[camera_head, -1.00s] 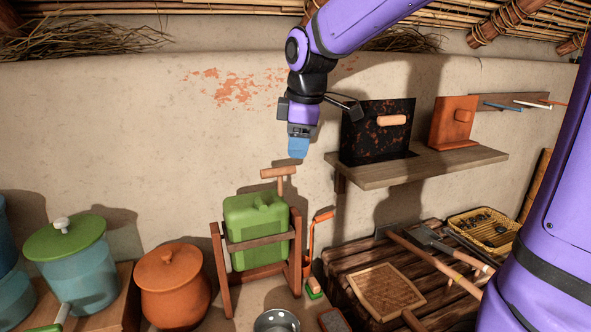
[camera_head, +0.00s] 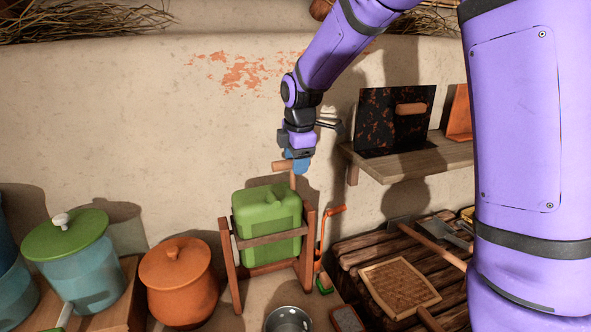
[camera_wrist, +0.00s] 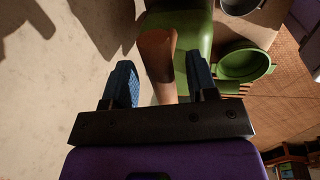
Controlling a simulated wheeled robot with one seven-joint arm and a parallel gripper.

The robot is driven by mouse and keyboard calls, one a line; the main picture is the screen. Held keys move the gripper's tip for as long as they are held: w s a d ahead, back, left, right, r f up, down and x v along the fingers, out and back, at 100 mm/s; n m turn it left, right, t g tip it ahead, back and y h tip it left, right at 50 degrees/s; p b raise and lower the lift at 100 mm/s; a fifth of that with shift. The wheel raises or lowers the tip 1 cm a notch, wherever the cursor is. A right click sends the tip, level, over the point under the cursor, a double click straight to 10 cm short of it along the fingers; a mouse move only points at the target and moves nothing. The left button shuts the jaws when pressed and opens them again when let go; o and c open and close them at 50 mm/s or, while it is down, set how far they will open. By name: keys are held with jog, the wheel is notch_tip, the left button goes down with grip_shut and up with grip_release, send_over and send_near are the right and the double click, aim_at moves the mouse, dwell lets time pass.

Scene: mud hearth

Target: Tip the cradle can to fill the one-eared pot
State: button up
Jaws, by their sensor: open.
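The green cradle can (camera_head: 250,213) sits upright in a wooden cradle (camera_head: 308,250) in the head view. A wooden T-shaped handle (camera_head: 282,166) rises above it. My gripper (camera_head: 299,163) is open at the right end of this handle. In the wrist view the wooden handle (camera_wrist: 158,62) lies between my open fingers (camera_wrist: 160,85), with gaps showing. The green can (camera_wrist: 193,38) is beyond it. A grey metal pot (camera_head: 288,320) stands in front of the cradle, cut by the lower edge; I cannot see an ear on it. A round green rim (camera_wrist: 245,66) shows beside the can; I cannot tell its owner.
An orange lidded pot (camera_head: 180,285) and a teal vessel with green lid (camera_head: 75,250) stand to the left. An orange crank (camera_head: 325,235) is right of the cradle. A wall shelf (camera_head: 420,160) holds a dark panel. A slatted table (camera_head: 350,255) is at right.

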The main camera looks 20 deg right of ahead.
jog(key=shift+w+f, duration=0.15)
jog(key=shift+f, duration=0.65)
jog(key=shift+w+f, duration=0.15)
jog(key=shift+f, duration=0.6)
grip_shut()
jog(key=shift+r, duration=0.1)
